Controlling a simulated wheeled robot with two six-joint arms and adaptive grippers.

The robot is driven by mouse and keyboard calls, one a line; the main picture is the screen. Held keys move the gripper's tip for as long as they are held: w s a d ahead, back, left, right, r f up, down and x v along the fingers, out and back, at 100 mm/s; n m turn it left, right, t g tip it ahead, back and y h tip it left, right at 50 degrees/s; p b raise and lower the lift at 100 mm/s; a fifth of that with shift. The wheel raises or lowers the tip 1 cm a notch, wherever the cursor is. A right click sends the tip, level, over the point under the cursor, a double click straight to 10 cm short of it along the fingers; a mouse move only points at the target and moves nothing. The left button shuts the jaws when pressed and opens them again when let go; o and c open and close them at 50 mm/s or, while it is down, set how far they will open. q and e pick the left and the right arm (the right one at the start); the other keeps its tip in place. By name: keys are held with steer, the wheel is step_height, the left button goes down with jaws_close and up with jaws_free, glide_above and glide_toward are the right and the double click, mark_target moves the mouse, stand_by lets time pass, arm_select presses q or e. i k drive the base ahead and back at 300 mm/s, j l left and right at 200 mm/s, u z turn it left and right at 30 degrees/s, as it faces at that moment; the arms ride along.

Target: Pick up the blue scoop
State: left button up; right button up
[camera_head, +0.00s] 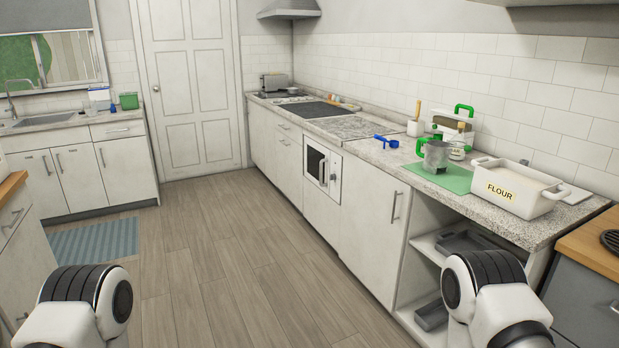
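The blue scoop (387,141) lies on the speckled grey countertop (372,153) along the right wall. It is to the left of the green mat and some way beyond my arms. Parts of my left and right arms show at the bottom left and bottom right of the view. Neither gripper shows, so nothing can be seen in them.
A metal jug with a green handle (437,157) stands on a green mat (451,179). A white FLOUR bin (517,190), a small jar (457,150) and a white utensil holder (415,128) stand nearby. An open shelf (427,243) is below. The wooden floor (196,270) is clear.

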mark_target(393, 144)
steer(key=i, duration=0.65)
steer(key=i+z, duration=0.15)
steer(key=i, duration=0.5)
steer(key=i+j, duration=0.2)
steer(key=i, duration=0.4)
steer(key=l+z, duration=0.05)
